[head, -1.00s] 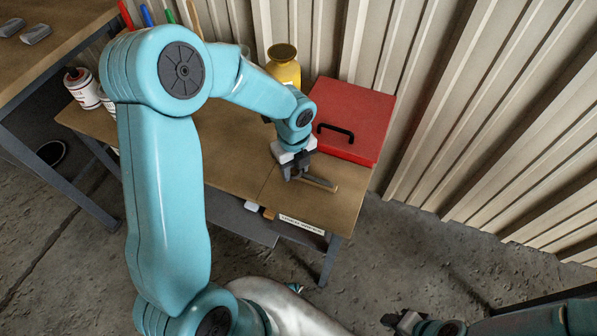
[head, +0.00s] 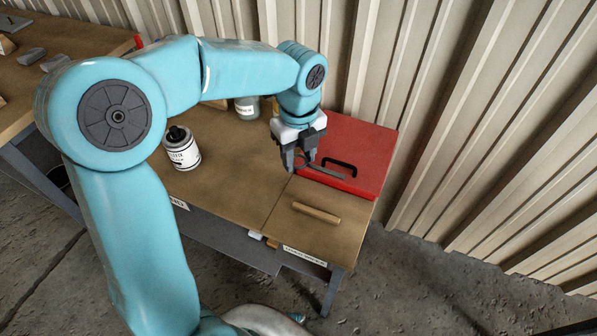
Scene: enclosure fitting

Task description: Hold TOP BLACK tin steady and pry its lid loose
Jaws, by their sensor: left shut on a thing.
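A tin (head: 183,153) with a white label, dark lettering and a black top stands upright on the brown worktop. I cannot read its label surely. My left gripper (head: 297,166) is shut on a slim grey tool (head: 328,174), which points right across the front of the red case. The gripper and tool are well to the right of the tin and apart from it. My right gripper is out of view.
A red case (head: 362,150) with a black handle lies at the worktop's right end. A wooden rod (head: 316,212) lies near the front edge. A glass jar (head: 247,108) stands behind. Bare worktop (head: 225,165) lies between tin and gripper.

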